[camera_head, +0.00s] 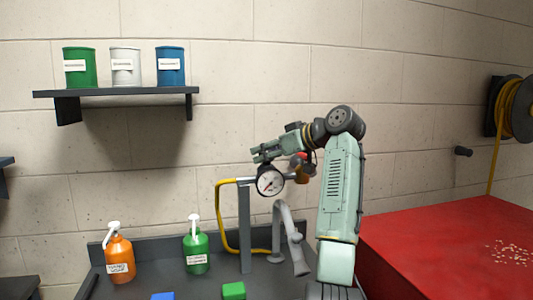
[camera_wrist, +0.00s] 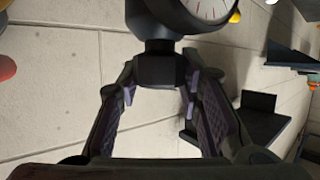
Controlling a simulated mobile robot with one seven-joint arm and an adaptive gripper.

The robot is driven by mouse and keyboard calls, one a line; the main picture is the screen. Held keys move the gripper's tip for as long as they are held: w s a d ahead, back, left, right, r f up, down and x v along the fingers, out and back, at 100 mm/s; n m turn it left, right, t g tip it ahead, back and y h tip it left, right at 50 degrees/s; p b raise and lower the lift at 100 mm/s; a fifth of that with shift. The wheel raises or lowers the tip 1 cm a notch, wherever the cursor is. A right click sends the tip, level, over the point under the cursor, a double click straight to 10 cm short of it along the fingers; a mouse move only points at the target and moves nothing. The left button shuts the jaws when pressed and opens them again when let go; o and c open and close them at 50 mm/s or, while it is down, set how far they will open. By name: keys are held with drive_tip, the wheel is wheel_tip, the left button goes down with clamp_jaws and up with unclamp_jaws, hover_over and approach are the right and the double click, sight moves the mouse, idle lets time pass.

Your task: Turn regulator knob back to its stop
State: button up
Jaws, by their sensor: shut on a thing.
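The regulator knob (camera_wrist: 160,68) is dark and blocky, below the round white-faced gauge (camera_wrist: 207,8) in the wrist view. My gripper (camera_wrist: 160,84) has its two purple-padded fingers on either side of the knob, with the tips against it, and is shut on it. In the head view the gauge (camera_head: 270,180) sits on top of a grey post, its dial facing the camera. My gripper (camera_head: 264,154) is just above the gauge there. I cannot make out the knob in the head view, and its turn angle cannot be told.
A yellow hose (camera_head: 220,215) loops left of the post. A grey curved spout (camera_head: 285,235) stands right of it. Orange (camera_head: 119,255) and green (camera_head: 196,253) pump bottles stand on the dark bench. A red tabletop (camera_head: 450,245) is at right, a shelf with cans (camera_head: 115,92) upper left.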

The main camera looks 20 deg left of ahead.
drive_tip(key=shift+n+g, duration=0.5)
drive_tip(key=shift+g, duration=0.1)
drive_tip(key=o, duration=1.2)
drive_tip(key=shift+c, duration=0.2)
drive_tip(key=v, duration=1.2)
drive_tip(key=shift+f, duration=0.15)
